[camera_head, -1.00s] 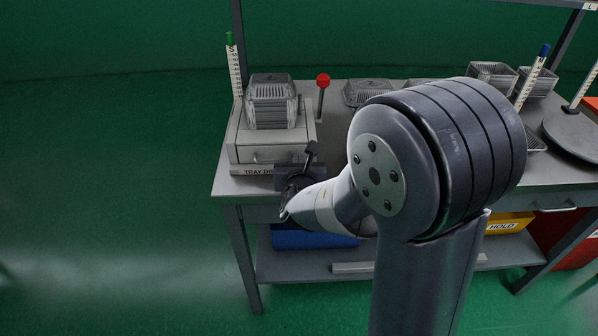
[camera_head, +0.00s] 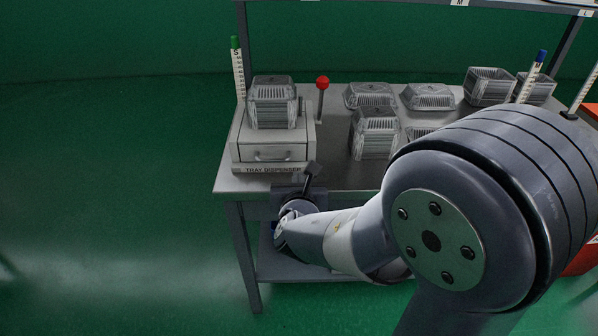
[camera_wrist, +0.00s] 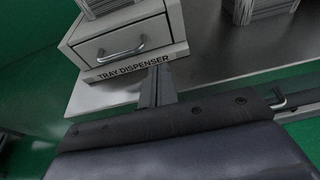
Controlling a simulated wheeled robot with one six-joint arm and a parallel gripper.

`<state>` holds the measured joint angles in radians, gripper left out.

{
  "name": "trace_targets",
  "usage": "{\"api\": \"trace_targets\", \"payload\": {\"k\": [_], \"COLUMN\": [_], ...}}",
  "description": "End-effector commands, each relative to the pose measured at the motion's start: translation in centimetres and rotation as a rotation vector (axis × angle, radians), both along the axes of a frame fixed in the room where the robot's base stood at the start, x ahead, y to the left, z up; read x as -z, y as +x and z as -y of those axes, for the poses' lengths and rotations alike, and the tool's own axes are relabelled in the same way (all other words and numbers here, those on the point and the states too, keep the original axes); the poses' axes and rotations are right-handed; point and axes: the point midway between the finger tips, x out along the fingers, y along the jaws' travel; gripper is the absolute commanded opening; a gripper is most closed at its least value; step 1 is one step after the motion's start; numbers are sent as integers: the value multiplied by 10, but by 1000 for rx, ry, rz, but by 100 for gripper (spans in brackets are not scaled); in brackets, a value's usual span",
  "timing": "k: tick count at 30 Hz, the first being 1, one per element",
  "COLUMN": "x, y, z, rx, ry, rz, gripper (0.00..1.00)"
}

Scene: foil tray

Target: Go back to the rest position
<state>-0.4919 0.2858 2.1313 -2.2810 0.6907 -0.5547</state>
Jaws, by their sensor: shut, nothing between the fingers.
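My gripper (camera_head: 310,172) is in front of the table's front edge, just below and to the right of the tray dispenser (camera_head: 268,152). In the wrist view its fingers (camera_wrist: 157,84) are together with nothing between them, pointing toward the table edge. The dispenser is a light grey box with a drawer handle and a "TRAY DISPENSER" label, and it also shows in the wrist view (camera_wrist: 125,35). A stack of foil trays (camera_head: 272,103) stands on the dispenser. My gripper appears apart from the dispenser.
A red-knobbed lever (camera_head: 322,84) stands right of the dispenser. Several foil tray stacks (camera_head: 375,133) stand on the grey table (camera_head: 338,175). Marked posts (camera_head: 237,68) rise at the left and right. The floor left of the table is clear. My arm hides the table's right part.

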Motion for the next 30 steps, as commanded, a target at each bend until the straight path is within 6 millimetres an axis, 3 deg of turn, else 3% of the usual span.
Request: {"api": "trace_targets", "payload": {"k": [6,12,24,30], "x": [-12,-15,-14,-8], "y": [-34,-48,-48,-30], "z": [-2,-2,-2,0], "rx": [-3,0,1,4], "ry": [1,1,0,-1], "rz": [1,0,-1,-2], "gripper": [0,0,0,0]}}
